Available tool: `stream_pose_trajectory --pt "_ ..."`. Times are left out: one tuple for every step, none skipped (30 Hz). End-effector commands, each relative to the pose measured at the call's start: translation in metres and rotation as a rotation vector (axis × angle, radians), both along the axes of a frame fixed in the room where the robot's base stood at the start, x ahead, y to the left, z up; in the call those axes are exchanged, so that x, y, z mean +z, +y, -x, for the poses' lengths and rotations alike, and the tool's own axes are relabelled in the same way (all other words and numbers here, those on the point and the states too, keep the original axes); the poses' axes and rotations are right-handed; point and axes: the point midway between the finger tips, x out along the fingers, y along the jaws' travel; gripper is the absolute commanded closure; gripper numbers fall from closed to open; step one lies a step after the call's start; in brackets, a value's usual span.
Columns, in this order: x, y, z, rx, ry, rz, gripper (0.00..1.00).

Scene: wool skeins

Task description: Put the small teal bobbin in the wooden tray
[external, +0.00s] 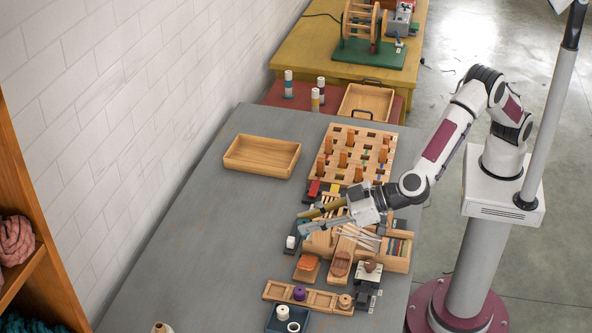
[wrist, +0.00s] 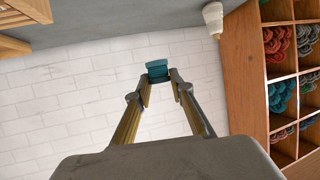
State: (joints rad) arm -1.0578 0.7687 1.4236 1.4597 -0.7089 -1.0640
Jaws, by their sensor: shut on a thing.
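The small teal bobbin (wrist: 157,70) is between my fingertips in the wrist view. My gripper (wrist: 160,84) is shut on it. In the external view my gripper (external: 303,222) points left over the grey table, beside the crowded sorting boxes. The bobbin is hard to make out there. The wooden tray (external: 262,171) lies on the grey table further back, up and left of my gripper. It is shallow, rectangular and looks empty.
A pegboard (external: 345,179) with orange pegs stands right of the tray. A wooden organizer (external: 397,263) is under my wrist. A dark blue box (external: 273,325) with white spools is in front. A handled tray (external: 366,119) stands behind. The table's left side is mostly clear.

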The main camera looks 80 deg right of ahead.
Motion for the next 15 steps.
stream_pose_trajectory --pt "0.003 -0.009 -0.013 -0.009 -0.002 -0.001 0.90" --pt "0.005 -0.014 -0.021 -0.012 -0.002 -0.001 0.90" --pt "0.007 -0.019 -0.030 -0.014 -0.002 0.000 0.90" --pt "0.008 -0.025 -0.038 -0.017 -0.002 0.000 0.90" --pt "0.009 -0.030 -0.045 -0.019 -0.002 0.000 0.90" --pt "0.011 -0.037 -0.054 -0.023 -0.001 -0.001 0.90" --pt "0.012 -0.042 -0.061 -0.026 -0.001 0.000 0.90" --pt "0.013 -0.048 -0.068 -0.028 -0.001 0.000 0.90" --pt "0.014 -0.055 -0.077 -0.030 -0.001 0.000 0.90" --pt "0.016 -0.061 -0.084 -0.033 -0.002 0.000 0.90" --pt "0.017 -0.067 -0.091 -0.035 -0.001 0.000 0.90" --pt "0.018 -0.075 -0.100 -0.038 -0.001 0.000 0.90" --pt "0.019 -0.081 -0.106 -0.041 -0.001 0.000 0.90" --pt "0.020 -0.087 -0.112 -0.042 -0.001 0.000 0.90" --pt "0.021 -0.095 -0.121 -0.045 -0.002 0.001 0.90"
